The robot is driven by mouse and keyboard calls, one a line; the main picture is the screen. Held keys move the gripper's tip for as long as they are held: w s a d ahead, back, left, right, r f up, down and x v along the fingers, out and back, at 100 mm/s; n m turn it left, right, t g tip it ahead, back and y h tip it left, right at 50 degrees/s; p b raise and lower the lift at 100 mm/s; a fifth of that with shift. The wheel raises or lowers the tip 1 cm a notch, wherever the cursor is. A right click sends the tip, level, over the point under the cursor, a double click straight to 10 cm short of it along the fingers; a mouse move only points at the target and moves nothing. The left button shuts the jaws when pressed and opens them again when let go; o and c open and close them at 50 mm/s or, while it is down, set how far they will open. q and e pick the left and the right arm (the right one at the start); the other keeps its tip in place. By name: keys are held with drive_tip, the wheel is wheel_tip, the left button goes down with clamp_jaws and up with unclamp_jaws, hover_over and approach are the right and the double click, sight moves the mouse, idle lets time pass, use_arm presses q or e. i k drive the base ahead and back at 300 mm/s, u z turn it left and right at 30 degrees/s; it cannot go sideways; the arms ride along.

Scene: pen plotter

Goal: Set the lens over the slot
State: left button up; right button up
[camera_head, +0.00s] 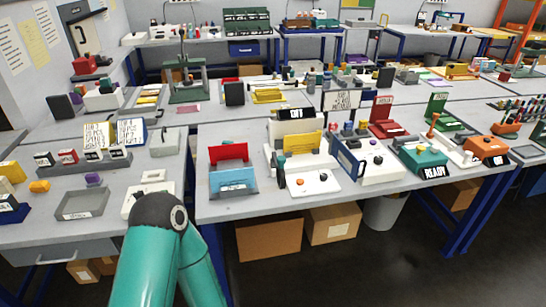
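I cannot pick out a lens or a slot for certain at this size. A white flat machine (316,180) with small dark and red knobs stands at the front of the middle table, with a yellow panel (303,142) at its back. Beside it is a white box with a blue side panel (349,159). A bent teal arm of mine (160,250) rises from the bottom edge, its dark joint in front of a white device (150,199). Neither of my grippers shows.
A blue tray with a red panel (232,180) stands at the middle table's left. A grey open tray (82,204) lies on the left table. A teal device (418,156) with a READY sign (435,172) is to the right. Cardboard boxes (268,238) stand below.

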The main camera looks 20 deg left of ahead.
sight(279, 162)
drive_tip(key=u, duration=0.1)
drive_tip(key=i, duration=1)
drive_tip(key=z, duration=0.1)
